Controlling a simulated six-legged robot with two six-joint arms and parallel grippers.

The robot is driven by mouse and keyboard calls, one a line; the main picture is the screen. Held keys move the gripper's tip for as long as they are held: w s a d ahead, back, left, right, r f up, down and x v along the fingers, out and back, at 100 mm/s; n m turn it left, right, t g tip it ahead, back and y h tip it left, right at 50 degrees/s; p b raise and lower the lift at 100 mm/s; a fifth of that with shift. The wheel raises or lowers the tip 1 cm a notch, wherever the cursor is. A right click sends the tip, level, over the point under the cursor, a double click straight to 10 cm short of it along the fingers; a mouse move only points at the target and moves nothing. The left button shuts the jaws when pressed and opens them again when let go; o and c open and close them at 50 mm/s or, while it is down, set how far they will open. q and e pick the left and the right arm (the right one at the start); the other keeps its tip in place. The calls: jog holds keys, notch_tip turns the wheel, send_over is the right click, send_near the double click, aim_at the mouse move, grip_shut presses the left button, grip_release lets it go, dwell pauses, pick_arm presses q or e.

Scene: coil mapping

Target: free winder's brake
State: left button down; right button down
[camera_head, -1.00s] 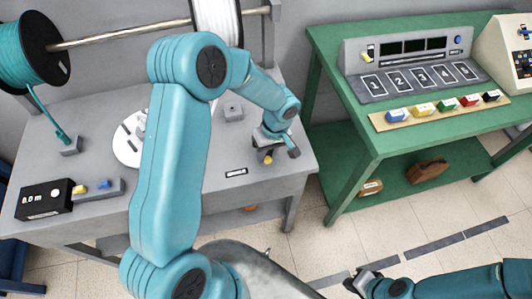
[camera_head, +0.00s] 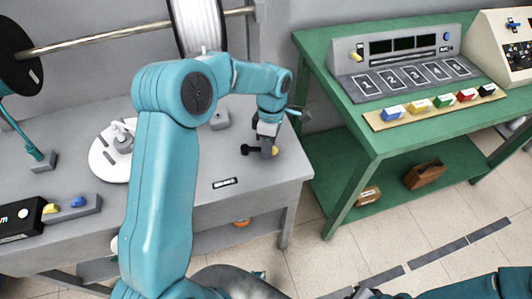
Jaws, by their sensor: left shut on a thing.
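My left gripper (camera_head: 267,146) points down over the right part of the grey bench. A dark short bar (camera_head: 248,149) sticks out to the left of the jaws. The winder's white reel (camera_head: 197,25) sits on a steel shaft (camera_head: 100,36) at the back. My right gripper (camera_head: 366,293) is at the bottom edge, cut off, and its jaws cannot be made out.
A white disc (camera_head: 103,160) with a crank and a black meter box (camera_head: 18,220) stand on the grey bench (camera_head: 225,205). A green bench (camera_head: 350,120) with numbered pads and coloured blocks stands right, across a gap.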

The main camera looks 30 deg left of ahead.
pick_arm(q)
jog(key=n, duration=0.1)
jog(key=w+a+n, duration=0.1)
jog(key=shift+w+n+h, duration=0.3)
jog(key=shift+n, duration=0.1)
jog(key=shift+w+a+r+n+t, duration=0.15)
jog(key=shift+w+a+n, duration=0.25)
jog(key=shift+n, duration=0.45)
jog(key=shift+w+a+f+n+t, duration=0.1)
jog(key=shift+w+a+n+t, duration=0.2)
jog(key=shift+n, duration=0.55)
jog(key=shift+r, duration=0.1)
jog(key=c, duration=1)
grip_release()
jog(key=shift+o, duration=0.2)
notch_tip(320, 180, up, 16)
jog(key=w+a+p, duration=0.1)
jog(key=w+a, duration=0.1)
jog(key=shift+a+p, duration=0.15)
jog(key=shift+p, duration=0.15)
